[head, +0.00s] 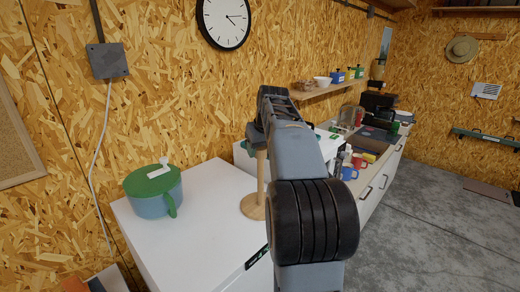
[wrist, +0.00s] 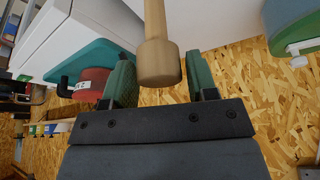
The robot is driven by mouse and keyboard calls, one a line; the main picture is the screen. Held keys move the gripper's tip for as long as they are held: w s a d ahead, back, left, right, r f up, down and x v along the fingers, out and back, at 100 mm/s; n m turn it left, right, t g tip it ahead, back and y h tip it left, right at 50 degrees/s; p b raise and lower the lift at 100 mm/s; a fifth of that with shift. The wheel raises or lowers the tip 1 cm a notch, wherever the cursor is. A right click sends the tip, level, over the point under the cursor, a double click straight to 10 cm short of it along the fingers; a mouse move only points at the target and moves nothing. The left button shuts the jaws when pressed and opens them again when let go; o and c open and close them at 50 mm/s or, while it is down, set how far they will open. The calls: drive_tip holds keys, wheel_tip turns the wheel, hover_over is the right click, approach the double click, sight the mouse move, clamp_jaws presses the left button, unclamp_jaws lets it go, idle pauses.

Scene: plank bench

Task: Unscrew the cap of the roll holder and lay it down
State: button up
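The wooden roll holder stands upright on the white cabinet top, its round base (head: 252,207) and post (head: 261,172) showing in the head view. Its upper end is hidden there behind my arm and gripper (head: 259,144). In the wrist view the wider wooden cap (wrist: 159,63) sits on the end of the post (wrist: 154,18). My gripper (wrist: 160,72) is open, with one green finger on each side of the cap. A gap shows between the cap and each finger.
A blue-grey pot with a green lid (head: 150,181) stands left of the holder on the white cabinet top (head: 205,222). Behind my arm, a counter (head: 368,180) holds mugs and bottles. The cabinet top between pot and holder is clear.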

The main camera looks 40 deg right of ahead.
drive_tip(key=c, duration=0.7)
drive_tip(key=shift+n+y, duration=0.6)
drive_tip(key=shift+n, duration=0.9)
drive_tip(key=shift+n+y, duration=0.5)
drive_tip(key=shift+n, duration=0.9)
drive_tip(key=shift+n+g, duration=0.3)
drive_tip(key=shift+n, duration=0.4)
drive_tip(key=shift+n+y, duration=0.6)
drive_tip(key=shift+n, duration=0.2)
